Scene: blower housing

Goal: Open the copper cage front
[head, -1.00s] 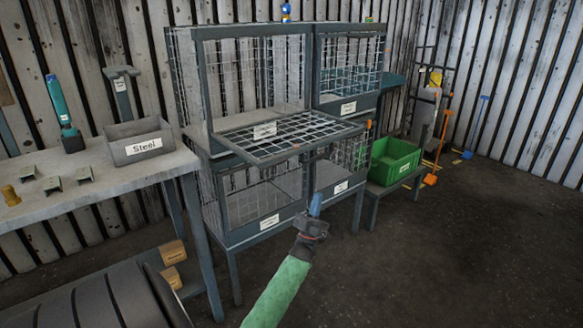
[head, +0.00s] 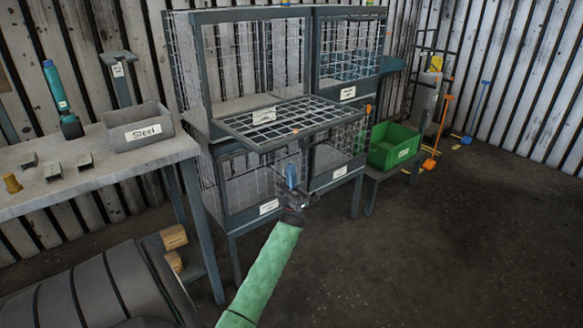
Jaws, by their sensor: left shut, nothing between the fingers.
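A grey cage stand holds several mesh cages. The upper left cage (head: 190,72) has its mesh front (head: 290,120) swung down, sticking out roughly level like a shelf, with a small label too small to read. I cannot tell from the labels which cage is copper. The lower left cage (head: 246,216), lower right cage (head: 335,182) and upper right cage (head: 316,62) have mesh across their fronts. My left gripper (head: 291,178) is shut and empty, in front of the lower cages and below the lowered front's outer edge. Any contact is unclear. My right gripper is not in view.
A workbench (head: 110,180) on the left carries a grey "Steel" bin (head: 150,115) and small metal parts. A green crate (head: 385,158) sits on a low stand right of the cages. The floor on the right is clear.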

